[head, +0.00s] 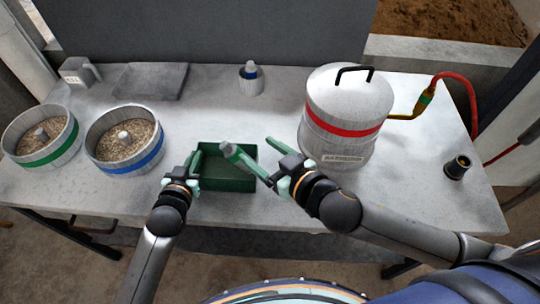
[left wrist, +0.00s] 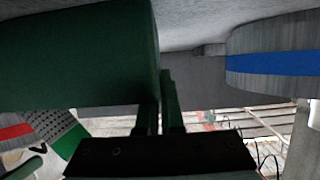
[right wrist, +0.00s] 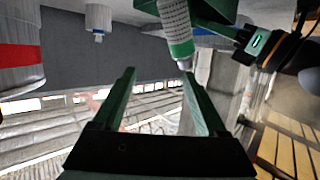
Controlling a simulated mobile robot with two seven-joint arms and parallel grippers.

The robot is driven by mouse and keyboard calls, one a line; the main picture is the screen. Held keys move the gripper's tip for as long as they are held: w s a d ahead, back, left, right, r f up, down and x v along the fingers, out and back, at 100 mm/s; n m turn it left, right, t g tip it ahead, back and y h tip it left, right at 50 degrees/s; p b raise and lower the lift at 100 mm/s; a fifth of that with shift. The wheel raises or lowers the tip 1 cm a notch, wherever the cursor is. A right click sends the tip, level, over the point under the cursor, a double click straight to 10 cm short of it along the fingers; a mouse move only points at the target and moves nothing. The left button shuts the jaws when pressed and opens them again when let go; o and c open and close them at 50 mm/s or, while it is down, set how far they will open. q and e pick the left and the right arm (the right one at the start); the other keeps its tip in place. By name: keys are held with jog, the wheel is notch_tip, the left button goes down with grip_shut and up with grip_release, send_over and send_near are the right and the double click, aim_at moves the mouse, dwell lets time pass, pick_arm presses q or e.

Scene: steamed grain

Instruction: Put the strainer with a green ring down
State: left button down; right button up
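The strainer with a green ring shows in the head view as a small grey-tipped piece (head: 228,149) over the green tray (head: 228,185). In the right wrist view its perforated grey body (right wrist: 174,18) and green ring lie just beyond one fingertip, its tip overlapping that finger's end. The left wrist view shows part of it (left wrist: 45,115). I cannot tell whether it touches the tray. My right gripper (head: 253,150) is open, with nothing between its fingers. My left gripper (head: 192,155) is at the tray's left wall, its fingers nearly closed and apparently straddling it.
Two grain-filled tubs, green-banded (head: 50,157) and blue-banded (head: 130,168), stand left. A red-banded steamer (head: 330,145) with a hose stands right. A small blue-ringed piece (head: 250,70) in a cup stands behind the tray. A black-topped cylinder (head: 457,167) is far right. The table between tray and cup is clear.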

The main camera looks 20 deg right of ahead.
jog(key=shift+v, duration=1.45)
pick_arm(q)
jog(key=c, duration=1)
grip_release()
jog(key=v, duration=1.2)
